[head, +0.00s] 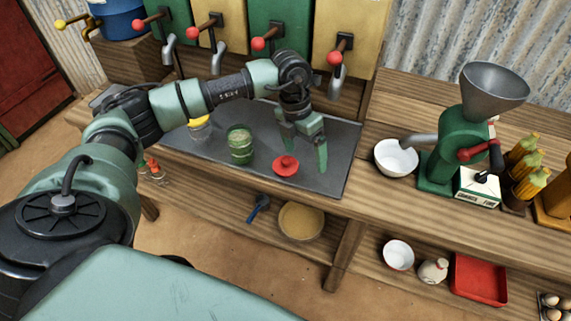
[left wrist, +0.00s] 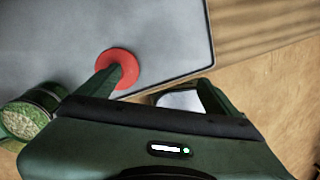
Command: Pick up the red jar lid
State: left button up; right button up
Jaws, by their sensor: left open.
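The red jar lid (head: 286,166) lies on the grey mat (head: 338,172) near its front edge. It has a small raised knob. My left gripper (head: 304,153) is open above the mat, just behind and to the right of the lid, with nothing between its fingers. In the left wrist view the lid (left wrist: 126,64) shows beyond the tip of one finger, which covers part of it. From these views I cannot tell whether that finger touches it. A green glass jar (head: 240,146) stands left of the lid, and it also shows in the left wrist view (left wrist: 28,118). My right gripper is out of view.
A yellow-topped jar (head: 199,128) stands further left. Dispensers with red-knobbed levers (head: 272,38) line the back. A white bowl (head: 396,158) and a green grinder (head: 456,140) stand to the right. The mat right of my gripper is clear. A lower shelf holds a round tan pan (head: 301,221).

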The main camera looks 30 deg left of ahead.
aim_at(286, 160)
pick_arm(q)
jog(key=a, duration=0.1)
jog(key=a+y, duration=0.1)
jog(key=a, duration=0.1)
jog(key=a+r+y, duration=0.1)
jog(key=a, duration=0.1)
jog(key=shift+s+a+n, duration=0.15)
jog(key=shift+a+n, duration=0.1)
jog(key=shift+n, duration=0.05)
notch_tip(286, 160, down, 8)
jog(key=shift+a+r+p, duration=0.1)
jog(key=shift+r+p, duration=0.05)
jog(key=shift+p, duration=0.95)
jog(key=c, duration=1.4)
jog(key=shift+r, duration=0.15)
